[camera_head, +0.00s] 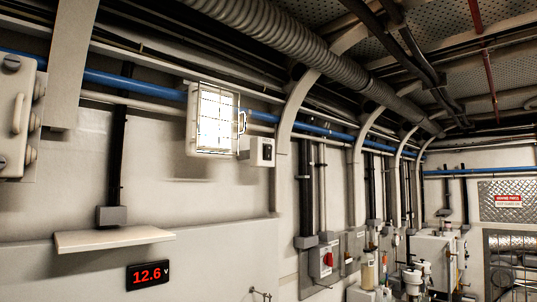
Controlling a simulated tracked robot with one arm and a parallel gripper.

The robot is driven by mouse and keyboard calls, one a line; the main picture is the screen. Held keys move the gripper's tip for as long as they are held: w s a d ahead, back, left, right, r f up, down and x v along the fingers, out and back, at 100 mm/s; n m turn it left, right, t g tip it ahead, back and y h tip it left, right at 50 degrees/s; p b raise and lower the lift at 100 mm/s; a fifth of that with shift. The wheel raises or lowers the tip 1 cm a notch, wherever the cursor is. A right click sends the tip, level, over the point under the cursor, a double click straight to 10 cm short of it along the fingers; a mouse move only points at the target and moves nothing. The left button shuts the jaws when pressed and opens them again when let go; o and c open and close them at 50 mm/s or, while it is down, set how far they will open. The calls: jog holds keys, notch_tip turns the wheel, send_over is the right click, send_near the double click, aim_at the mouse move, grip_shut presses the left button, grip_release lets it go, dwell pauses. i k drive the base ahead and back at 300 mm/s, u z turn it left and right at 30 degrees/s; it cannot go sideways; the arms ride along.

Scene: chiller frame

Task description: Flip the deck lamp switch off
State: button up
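The deck lamp (213,120) is a caged rectangular light on the left wall, and its panel glows bright white. A small grey box with a dark switch (266,152) on its face is mounted just right of and below the lamp. The switch is too small to tell its position. My gripper is not in view.
A blue pipe (105,78) runs along the wall behind the lamp. A shelf (115,239) juts out at lower left above a red 12.6 V display (149,273). A box with a red knob (327,259) and several bottles stand at lower right.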

aim_at(268, 149)
jog(key=z, duration=0.05)
jog(key=k, duration=0.65)
jog(key=z, duration=0.5)
jog(key=i, duration=1.05)
jog(key=z, duration=0.55)
jog(key=i, duration=1.35)
jog(key=u, duration=0.6)
jog(key=i, duration=0.65)
jog(key=u, duration=0.35)
